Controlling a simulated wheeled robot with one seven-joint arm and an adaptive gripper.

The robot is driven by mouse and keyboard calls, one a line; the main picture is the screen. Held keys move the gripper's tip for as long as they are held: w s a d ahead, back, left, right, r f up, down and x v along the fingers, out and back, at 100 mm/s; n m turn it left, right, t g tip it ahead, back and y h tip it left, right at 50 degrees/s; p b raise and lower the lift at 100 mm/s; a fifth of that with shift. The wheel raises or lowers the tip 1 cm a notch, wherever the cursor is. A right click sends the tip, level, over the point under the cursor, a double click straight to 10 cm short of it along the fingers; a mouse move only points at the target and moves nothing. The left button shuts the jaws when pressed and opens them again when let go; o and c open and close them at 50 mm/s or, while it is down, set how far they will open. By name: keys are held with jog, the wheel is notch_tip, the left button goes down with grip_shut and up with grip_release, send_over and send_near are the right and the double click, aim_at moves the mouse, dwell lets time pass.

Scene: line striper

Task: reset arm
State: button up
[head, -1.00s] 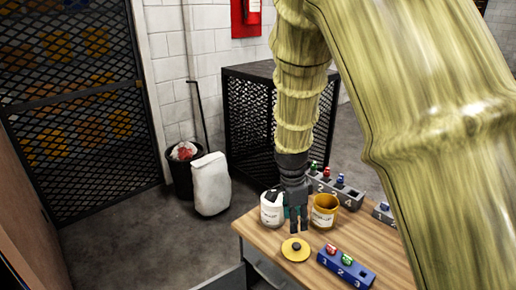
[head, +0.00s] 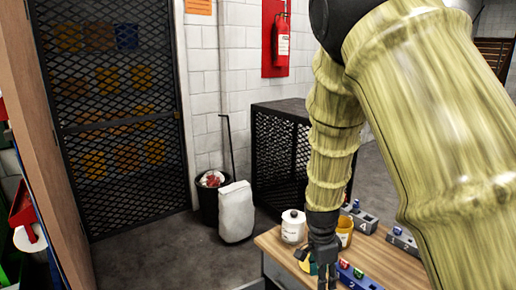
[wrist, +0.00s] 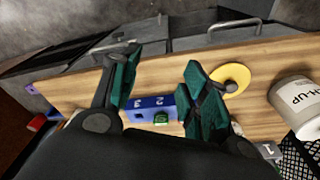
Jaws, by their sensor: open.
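My gripper (head: 322,268) hangs over the wooden table, in front of the cans. In the wrist view its two green-padded fingers (wrist: 160,64) are spread apart with nothing between them. A blue block numbered 2 and 3 (wrist: 150,108) lies below them, with a green piece (wrist: 160,118) on it; the block also shows in the head view (head: 368,283). A yellow disc (wrist: 231,77) lies beside the right finger. A white can (head: 293,227) and a yellow can (head: 345,229) stand behind my gripper; the white can is also in the wrist view (wrist: 300,103).
Grey numbered blocks (head: 366,222) lie at the table's back. A black mesh cabinet (head: 280,150), a white sack (head: 236,211) and a black bin (head: 208,200) stand behind. A wooden edge (head: 45,130) rises at the left. The floor between is clear.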

jog(key=s+d+f+n, duration=0.2)
jog(key=s+f+n, duration=0.2)
jog(key=s+f, duration=0.5)
jog(key=s+d+f+n, duration=0.2)
jog(key=s+f+n, duration=0.3)
jog(key=f, duration=0.8)
jog(key=s+f+n, duration=0.3)
jog(key=s+f, duration=0.2)
jog(key=s, duration=0.5)
jog(key=s+f+n+y, duration=0.1)
jog(key=s+f+n, duration=0.2)
jog(key=s, duration=0.8)
notch_tip(320, 180, down, 2)
jog(key=shift+s+d+f+n, duration=0.1)
jog(key=shift+s+d+n, duration=0.15)
jog(key=shift+d+n, duration=0.1)
